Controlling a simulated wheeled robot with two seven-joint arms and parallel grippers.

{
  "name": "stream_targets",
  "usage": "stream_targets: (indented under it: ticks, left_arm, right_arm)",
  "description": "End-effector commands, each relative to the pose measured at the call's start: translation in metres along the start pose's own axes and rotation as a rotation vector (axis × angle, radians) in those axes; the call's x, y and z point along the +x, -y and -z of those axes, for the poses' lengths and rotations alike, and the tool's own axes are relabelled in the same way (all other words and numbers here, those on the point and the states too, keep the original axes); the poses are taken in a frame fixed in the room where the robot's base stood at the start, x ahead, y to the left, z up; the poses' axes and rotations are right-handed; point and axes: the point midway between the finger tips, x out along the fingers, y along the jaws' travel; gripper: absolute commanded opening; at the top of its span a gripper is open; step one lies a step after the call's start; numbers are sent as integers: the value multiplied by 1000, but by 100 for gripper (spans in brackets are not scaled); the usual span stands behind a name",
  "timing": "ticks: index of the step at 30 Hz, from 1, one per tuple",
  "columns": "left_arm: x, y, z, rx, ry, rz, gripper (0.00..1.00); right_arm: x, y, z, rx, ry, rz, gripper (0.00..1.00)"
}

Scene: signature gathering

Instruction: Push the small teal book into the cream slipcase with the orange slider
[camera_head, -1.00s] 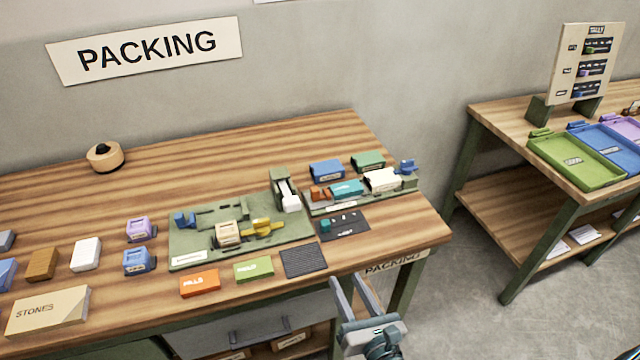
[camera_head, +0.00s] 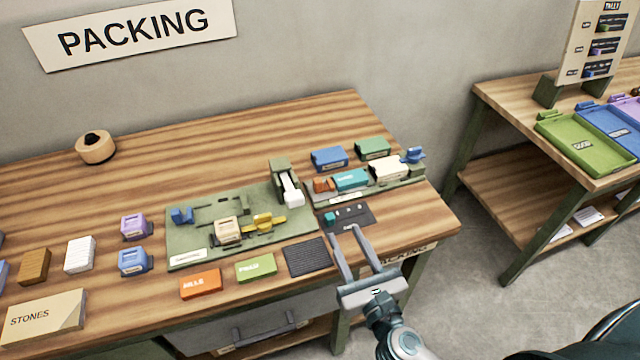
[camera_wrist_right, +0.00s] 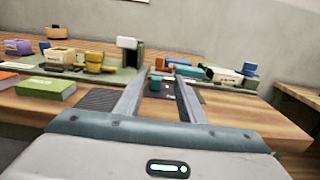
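The teal book (camera_head: 350,180) lies in a green track on the packing table. The orange slider (camera_head: 323,185) is at its left, and the cream slipcase (camera_head: 390,168) is at its right. The book looks to be outside the slipcase; I cannot tell whether the slider touches it. My right gripper (camera_head: 344,230) is open and empty, in front of the track, near the dark panel by the table's front edge. In the right wrist view the slipcase (camera_wrist_right: 222,76) and the teal book (camera_wrist_right: 192,71) are beyond the right fingertip. My left gripper is not in view.
A dark panel (camera_head: 352,215) with a small teal block (camera_head: 330,217) lies before the track. A green fixture board (camera_head: 190,240) with a yellow part (camera_head: 264,223) stands left. A blue case (camera_head: 329,158) and a green case (camera_head: 373,147) are behind the track.

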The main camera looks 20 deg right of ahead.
Motion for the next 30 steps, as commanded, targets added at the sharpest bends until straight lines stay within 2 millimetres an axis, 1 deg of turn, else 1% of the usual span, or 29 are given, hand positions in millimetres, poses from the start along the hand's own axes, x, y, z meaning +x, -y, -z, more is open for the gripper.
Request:
stream_targets:
  ticks: [5, 11, 17, 30]
  left_arm:
    - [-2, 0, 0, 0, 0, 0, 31]
    - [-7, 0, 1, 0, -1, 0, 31]
    - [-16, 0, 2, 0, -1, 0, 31]
    - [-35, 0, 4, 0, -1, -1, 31]
  right_arm:
    - [3, 0, 0, 0, 0, 0, 36]
    - [18, 0, -2, 0, 1, 0, 36]
    - [47, 0, -3, -1, 1, 1, 36]
    - [126, 0, -2, 1, 0, 1, 36]
